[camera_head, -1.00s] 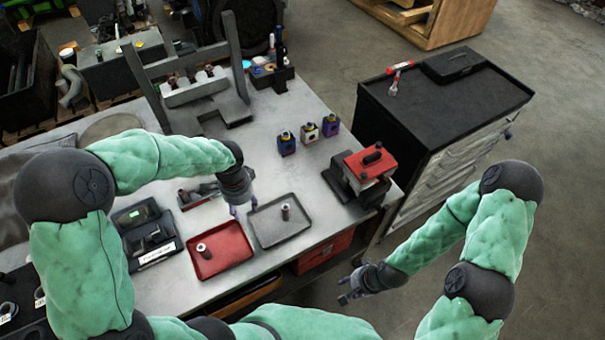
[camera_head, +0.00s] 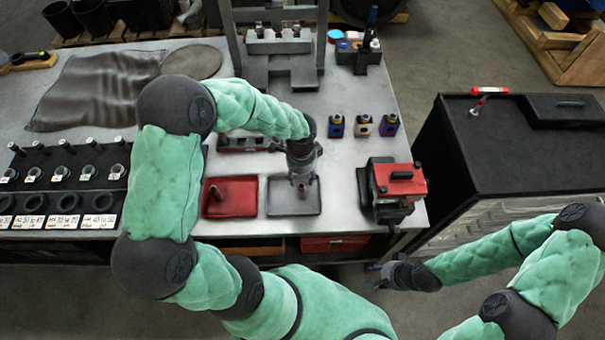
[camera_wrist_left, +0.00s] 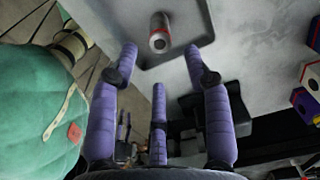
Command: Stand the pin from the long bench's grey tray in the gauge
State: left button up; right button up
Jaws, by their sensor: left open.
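The pin (camera_wrist_left: 159,35) is a short metal cylinder with a red band. It stands in the grey tray (camera_head: 316,209), whose corner also shows in the left wrist view (camera_wrist_left: 205,30). My left gripper (camera_head: 300,184) is over this tray, close to the pin, and hides most of it in the head view. In the left wrist view its purple fingers (camera_wrist_left: 160,75) are spread and empty, with the pin beyond their tips. My right gripper (camera_head: 378,275) hangs off the bench's front edge; its fingers are too small to read. I cannot make out the gauge; my left arm hides part of the bench.
A red tray (camera_head: 243,207) with another small part is left of the grey tray. A red-and-black device (camera_head: 397,178) stands to its right. Several coloured blocks (camera_head: 362,126) stand behind. A rack of rings (camera_head: 68,178) is at left.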

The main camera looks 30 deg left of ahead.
aim_at(302, 186)
pick_arm(q)
jog(key=shift+f+b, duration=2.55)
jog(key=shift+f, duration=1)
grip_shut()
jog(key=shift+r, duration=0.15)
jog(key=shift+r+p, duration=2.15)
jog(key=shift+r, duration=0.45)
